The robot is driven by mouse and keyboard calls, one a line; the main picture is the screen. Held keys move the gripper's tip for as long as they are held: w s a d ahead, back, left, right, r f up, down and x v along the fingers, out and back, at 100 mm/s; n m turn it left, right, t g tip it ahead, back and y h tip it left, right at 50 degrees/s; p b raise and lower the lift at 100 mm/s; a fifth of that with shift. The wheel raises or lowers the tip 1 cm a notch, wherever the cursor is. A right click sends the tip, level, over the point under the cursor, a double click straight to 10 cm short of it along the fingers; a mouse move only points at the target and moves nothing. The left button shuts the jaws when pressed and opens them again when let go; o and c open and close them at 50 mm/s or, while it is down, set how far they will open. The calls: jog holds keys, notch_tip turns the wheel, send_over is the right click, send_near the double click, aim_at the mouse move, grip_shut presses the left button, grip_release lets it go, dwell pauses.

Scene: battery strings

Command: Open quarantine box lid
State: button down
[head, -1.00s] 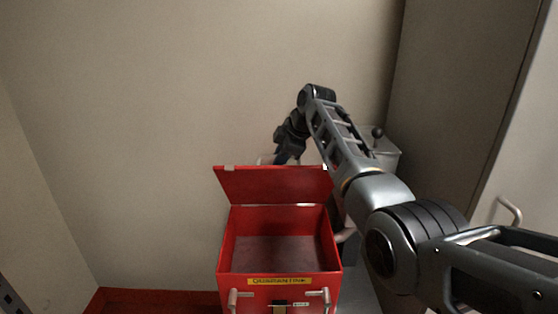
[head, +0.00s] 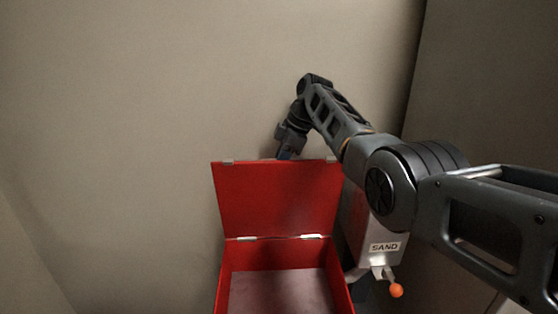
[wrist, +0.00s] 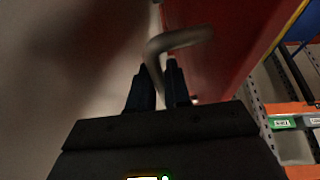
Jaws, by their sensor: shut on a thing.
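The red quarantine box (head: 224,290) stands low in the middle of the head view, its inside showing. Its red lid (head: 275,198) stands up from the hinges at the back edge, inner face toward the head camera. My gripper (head: 287,152) is at the lid's top edge, its fingers mostly hidden behind the lid. In the wrist view my gripper (wrist: 160,88) is shut on a grey bent lid handle (wrist: 180,40), which passes between the dark fingers. The red lid also shows on the right of the wrist view (wrist: 225,50).
A grey container labelled SAND (head: 375,240), with an orange ball knob (head: 396,291), stands right of the box, below my arm. A beige wall (head: 130,120) is behind the box. Shelving with orange beams (wrist: 295,107) shows at right in the wrist view.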

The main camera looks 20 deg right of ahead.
jog(key=shift+w+d+f, duration=0.1)
jog(key=shift+w, duration=0.15)
dwell(0.3)
jog(key=c, duration=1.2)
grip_release()
jog(key=shift+o, duration=0.2)
jog(key=b+v, duration=0.1)
jog(key=v, duration=0.6)
jog(key=shift+d+r, duration=0.1)
jog(key=shift+r, duration=0.3)
